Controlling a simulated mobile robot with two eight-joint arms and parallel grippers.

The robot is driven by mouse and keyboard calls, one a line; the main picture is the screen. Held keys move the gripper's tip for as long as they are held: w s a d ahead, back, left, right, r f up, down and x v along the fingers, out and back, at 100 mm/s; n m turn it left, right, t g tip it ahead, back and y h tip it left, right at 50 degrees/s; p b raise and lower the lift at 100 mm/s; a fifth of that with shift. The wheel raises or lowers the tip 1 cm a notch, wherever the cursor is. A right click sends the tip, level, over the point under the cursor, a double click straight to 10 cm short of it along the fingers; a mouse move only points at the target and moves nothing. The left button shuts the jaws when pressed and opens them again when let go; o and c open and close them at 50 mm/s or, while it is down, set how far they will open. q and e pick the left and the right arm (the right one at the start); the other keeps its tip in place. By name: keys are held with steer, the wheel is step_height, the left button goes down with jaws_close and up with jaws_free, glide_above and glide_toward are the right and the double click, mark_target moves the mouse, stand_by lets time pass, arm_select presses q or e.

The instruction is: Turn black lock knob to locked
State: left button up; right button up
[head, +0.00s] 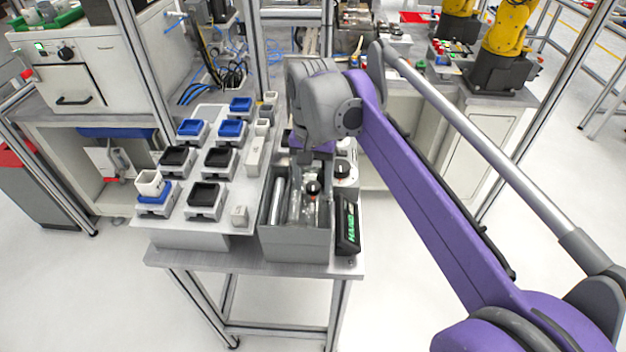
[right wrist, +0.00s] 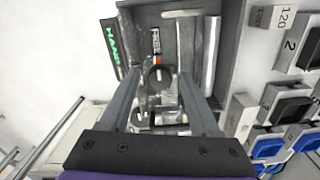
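A round black knob (right wrist: 158,76) with a pale mark shows between the fingers of my right gripper (right wrist: 163,72) in the right wrist view. The fingers are apart, and I cannot tell whether they touch the knob. In the head view two black knobs show below and beside the wrist: one (head: 313,187) over the grey bin and one (head: 343,168) on a white housing to its right. I cannot tell which is the lock knob or read its setting. My purple and grey right arm hangs over the bin, its fingertips hidden in the head view. My left gripper is out of view.
The grey bin (head: 283,243) holds metal and clear parts. A black device with green lettering (head: 347,228) stands at its right. Left of it, a pale board carries holders with blue and black trays (head: 204,194). A metal frame post (head: 262,60) rises behind.

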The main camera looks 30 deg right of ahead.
jaws_close()
steer(key=shift+n, duration=0.3)
steer(key=n+p, duration=0.2)
steer(key=n, duration=0.1)
steer(key=shift+d+r+n, duration=0.1)
steer(key=shift+r+n, duration=0.05)
steer(key=shift+n, duration=0.15)
steer(key=n+p, duration=0.1)
steer(key=n, duration=0.3)
steer(key=shift+n+p, duration=0.3)
steer(key=shift+p, duration=0.1)
steer(key=n+p, duration=0.1)
steer(key=n, duration=0.3)
steer(key=shift+d+n, duration=0.1)
steer(key=shift+n, duration=0.2)
steer(key=shift+n+p, duration=0.5)
steer(key=shift+n, duration=1.7)
steer(key=shift+o, duration=0.9)
jaws_free()
